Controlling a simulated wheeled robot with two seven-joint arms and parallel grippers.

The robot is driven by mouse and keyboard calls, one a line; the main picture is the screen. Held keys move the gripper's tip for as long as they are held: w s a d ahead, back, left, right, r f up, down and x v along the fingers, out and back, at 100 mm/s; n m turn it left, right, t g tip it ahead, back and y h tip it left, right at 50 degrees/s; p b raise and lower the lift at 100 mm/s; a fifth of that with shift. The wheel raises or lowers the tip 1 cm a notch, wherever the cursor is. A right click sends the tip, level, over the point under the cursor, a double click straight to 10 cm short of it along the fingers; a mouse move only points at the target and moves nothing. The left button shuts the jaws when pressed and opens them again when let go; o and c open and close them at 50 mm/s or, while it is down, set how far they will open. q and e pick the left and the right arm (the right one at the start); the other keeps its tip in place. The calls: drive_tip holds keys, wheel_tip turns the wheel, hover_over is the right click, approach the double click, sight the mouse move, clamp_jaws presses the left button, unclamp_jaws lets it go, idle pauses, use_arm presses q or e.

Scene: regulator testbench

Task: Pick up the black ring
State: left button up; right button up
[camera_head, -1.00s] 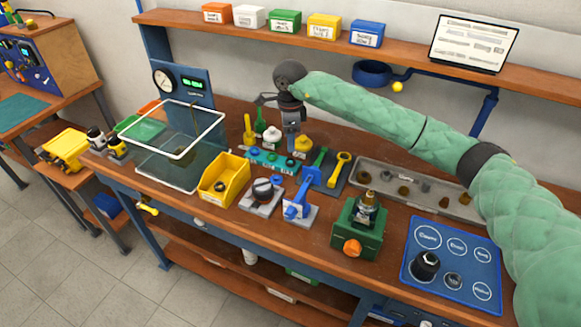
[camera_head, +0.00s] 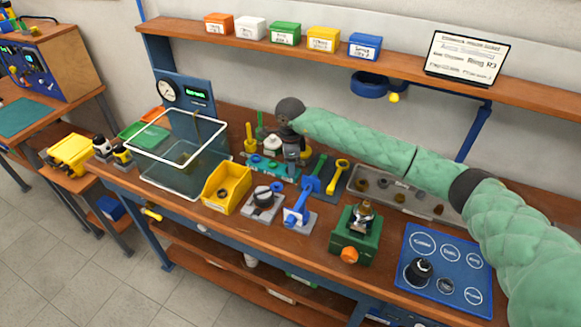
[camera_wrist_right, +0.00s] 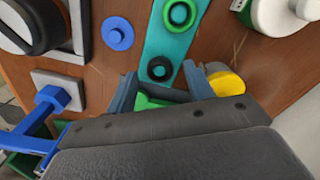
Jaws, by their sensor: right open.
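The black ring (camera_wrist_right: 160,68) lies on a teal strip (camera_wrist_right: 157,40) in the right wrist view, at the near end of the strip as seen there. A green ring (camera_wrist_right: 181,13) sits farther along the strip. My right gripper (camera_wrist_right: 159,71) is open, and its fingertips appear on either side of the black ring. I cannot tell how far above the ring they are. In the head view the right gripper (camera_head: 293,153) is over the right part of the teal strip (camera_head: 255,163) and hides part of it. My left gripper is not in view.
A blue ring (camera_wrist_right: 117,33) lies beside the strip. A yellow part (camera_wrist_right: 226,84) is close to the right finger. A yellow bin (camera_head: 228,188), a blue lever fixture (camera_head: 301,210) and a green block (camera_head: 356,232) stand in front; a grey tray (camera_head: 397,206) is right.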

drive_tip(key=shift+f, duration=0.35)
drive_tip(key=c, duration=1)
drive_tip(key=shift+c, duration=0.2)
drive_tip(key=shift+r, duration=0.15)
